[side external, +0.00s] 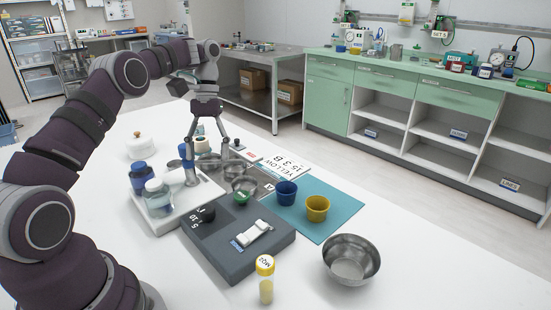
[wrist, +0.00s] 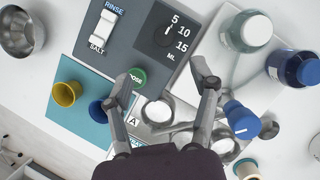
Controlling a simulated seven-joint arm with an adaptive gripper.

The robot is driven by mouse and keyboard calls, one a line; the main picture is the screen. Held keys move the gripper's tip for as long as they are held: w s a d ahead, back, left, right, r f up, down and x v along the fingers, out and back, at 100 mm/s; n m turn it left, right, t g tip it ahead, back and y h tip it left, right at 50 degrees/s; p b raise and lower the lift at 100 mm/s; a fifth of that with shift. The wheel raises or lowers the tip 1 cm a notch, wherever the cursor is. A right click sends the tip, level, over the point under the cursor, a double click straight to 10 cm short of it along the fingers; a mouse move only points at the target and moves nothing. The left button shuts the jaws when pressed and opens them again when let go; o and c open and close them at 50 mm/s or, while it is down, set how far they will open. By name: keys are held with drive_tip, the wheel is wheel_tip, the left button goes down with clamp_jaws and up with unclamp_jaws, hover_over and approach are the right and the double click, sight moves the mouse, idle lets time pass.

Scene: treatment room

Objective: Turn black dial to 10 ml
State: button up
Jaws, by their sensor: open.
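The black dial (side external: 207,213) sits at the upper left of a dark grey panel (side external: 262,262) on the white table. In the wrist view the dial (wrist: 163,38) is beside the printed 5, 10 and 15 ML. A small white mark shows on its upper right, seemingly towards the 5; its exact setting is hard to tell. My gripper (side external: 207,160) is open and empty above the table, behind the dial in the side view. In the wrist view my gripper (wrist: 170,82) has its fingers spread, with the dial beyond the fingertips, apart from them.
A green DOSE button (wrist: 138,76) is close to one fingertip in the wrist view. A white RINSE/SALT rocker (side external: 252,234) is on the panel. A white tray (side external: 170,222) with bottles stands beside it. Blue (side external: 286,192) and yellow (side external: 317,207) cups stand on a teal mat.

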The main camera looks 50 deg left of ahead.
sight(207, 208)
drive_tip(key=x, duration=1.1)
drive_tip(key=shift+s+a, duration=0.15)
drive_tip(key=shift+a, duration=0.15)
clamp_jaws()
